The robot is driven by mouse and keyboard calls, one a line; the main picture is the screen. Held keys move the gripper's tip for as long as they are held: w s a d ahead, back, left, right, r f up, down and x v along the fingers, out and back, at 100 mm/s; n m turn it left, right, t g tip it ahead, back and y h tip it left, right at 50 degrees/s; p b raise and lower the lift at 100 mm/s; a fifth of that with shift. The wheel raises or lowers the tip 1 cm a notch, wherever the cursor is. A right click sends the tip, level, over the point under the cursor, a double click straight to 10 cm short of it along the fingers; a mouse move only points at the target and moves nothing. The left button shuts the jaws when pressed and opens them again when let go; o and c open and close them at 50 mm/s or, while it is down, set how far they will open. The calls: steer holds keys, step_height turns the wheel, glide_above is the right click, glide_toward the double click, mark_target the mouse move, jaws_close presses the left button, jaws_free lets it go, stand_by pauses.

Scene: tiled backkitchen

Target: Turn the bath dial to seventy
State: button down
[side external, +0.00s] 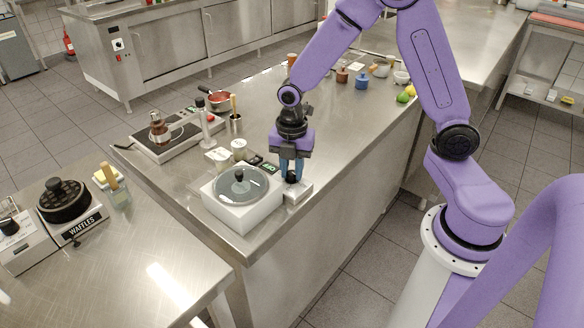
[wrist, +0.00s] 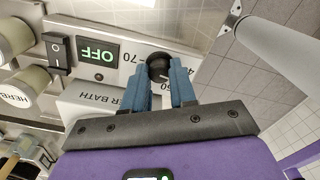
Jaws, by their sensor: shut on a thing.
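The water bath (side external: 238,212) is a white box with a round grey lid, on the steel counter. Its control panel (wrist: 112,37) shows labels including "70" and an "OFF" display. The bath dial (wrist: 158,68) is a small round black knob on the panel, right of the "70" label. It also shows under my gripper in the side view (side external: 293,178). My gripper (wrist: 166,84) has its blue fingers shut on the dial, one on each side. In the side view my gripper (side external: 291,174) points straight down at the panel. I cannot read the dial's pointer clearly; the fingers partly hide the scale.
A black rocker switch (wrist: 57,53) sits beside the OFF display (wrist: 98,52). Jars (wrist: 28,88) stand close by. A hotplate with a stand (side external: 168,136) is farther left on the counter. The waffle maker (side external: 66,205) is on the near-left table.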

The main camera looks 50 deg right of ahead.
steer(key=m, duration=0.4)
steer(key=shift+m, duration=0.3)
steer(key=m, duration=1.2)
steer(key=shift+m, duration=0.3)
steer(key=m, duration=0.4)
steer(key=shift+m, duration=0.3)
steer(key=m, duration=0.9)
steer(key=shift+m, duration=1.8)
